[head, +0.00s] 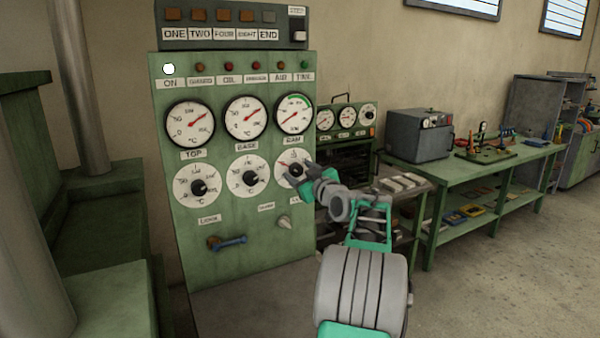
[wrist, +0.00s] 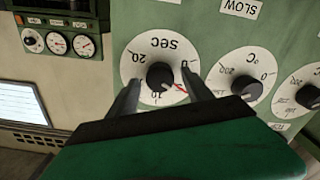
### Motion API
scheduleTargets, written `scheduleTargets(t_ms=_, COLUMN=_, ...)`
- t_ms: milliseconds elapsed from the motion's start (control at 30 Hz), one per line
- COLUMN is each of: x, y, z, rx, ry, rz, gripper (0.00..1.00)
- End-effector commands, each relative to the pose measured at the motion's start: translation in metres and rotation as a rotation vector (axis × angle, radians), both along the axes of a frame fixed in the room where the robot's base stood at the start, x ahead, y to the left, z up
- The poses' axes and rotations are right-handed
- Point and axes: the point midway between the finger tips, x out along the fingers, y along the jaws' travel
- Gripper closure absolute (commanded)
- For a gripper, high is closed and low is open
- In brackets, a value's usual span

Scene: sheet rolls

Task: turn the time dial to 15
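The time dial (head: 293,157) is the white round dial at the right of the lower row on the green panel. In the wrist view, the dial face (wrist: 158,48) appears upside down, marked SEC, with 0, 10 and 20 readable. Its black knob (wrist: 160,76) has a red pointer standing between 0 and 10, roughly near 5. My gripper (head: 304,177) is in front of this dial and hides part of its right side. In the wrist view, my gripper (wrist: 163,88) is open, with one finger on each side of the knob and gaps between.
Two similar dials, the base dial (head: 249,165) and the top dial (head: 183,185), sit to the left. Gauges (head: 245,117) are above. A small knob (head: 285,222) and a blue-handled lever (head: 230,241) are below. A green bench (head: 480,170) stands at the right.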

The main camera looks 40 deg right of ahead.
Motion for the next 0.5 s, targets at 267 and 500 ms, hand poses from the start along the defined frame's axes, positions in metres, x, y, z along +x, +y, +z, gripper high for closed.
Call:
scheduleTargets(t_ms=267, x=-0.0002, y=0.0002, z=-0.0003, rx=0.000, ry=0.001, rz=0.000, gripper=0.64)
scheduleTargets(t_ms=500, x=-0.0003, y=0.0001, z=0.0000, rx=0.000, ry=0.001, rz=0.000, gripper=0.84)
